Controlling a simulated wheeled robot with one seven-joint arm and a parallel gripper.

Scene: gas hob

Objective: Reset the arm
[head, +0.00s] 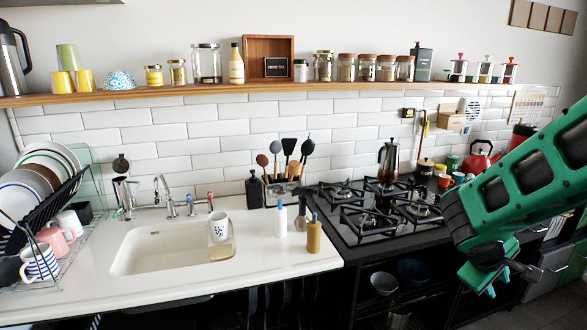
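My green and black arm comes in from the right edge of the head view. My gripper (503,278) hangs at its lower end, in front of the right end of the black counter. The gripper points downward, low in the view. The gas hob (372,212) is to the left of the gripper. My arm hides part of the counter and cabinets on the right.
A moka pot (388,160) stands at the hob's back, and a red kettle (480,160) stands close behind my arm. The white sink (170,247) and a dish rack (45,235) are on the left. A wooden shelf (290,88) with jars runs above.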

